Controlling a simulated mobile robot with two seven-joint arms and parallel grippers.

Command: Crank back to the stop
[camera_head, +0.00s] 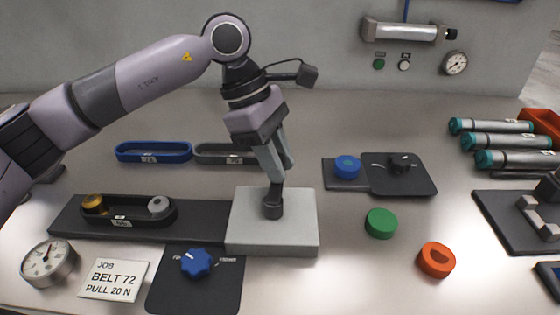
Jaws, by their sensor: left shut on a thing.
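My left gripper (275,178) reaches down from above onto a pale grey block (247,242) at the front middle of the table. Its fingers are shut on a short dark round crank handle (272,207) that stands on the block's top. The fingers cover the handle's upper part, and I cannot make out a crank arm or a stop there. A dark rail (207,230) runs left from the block and carries a black belt (130,218) looped around a brass pulley (93,202) and a grey pulley (157,206). My right gripper cannot be made out.
A blue lobed knob (196,263) on a dark plate, a job card (115,279) and a dial gauge (49,263) lie in front. A blue belt (153,151) lies behind. Green (381,223) and orange (436,259) round pieces and several teal-ended cylinders (497,141) are at right.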

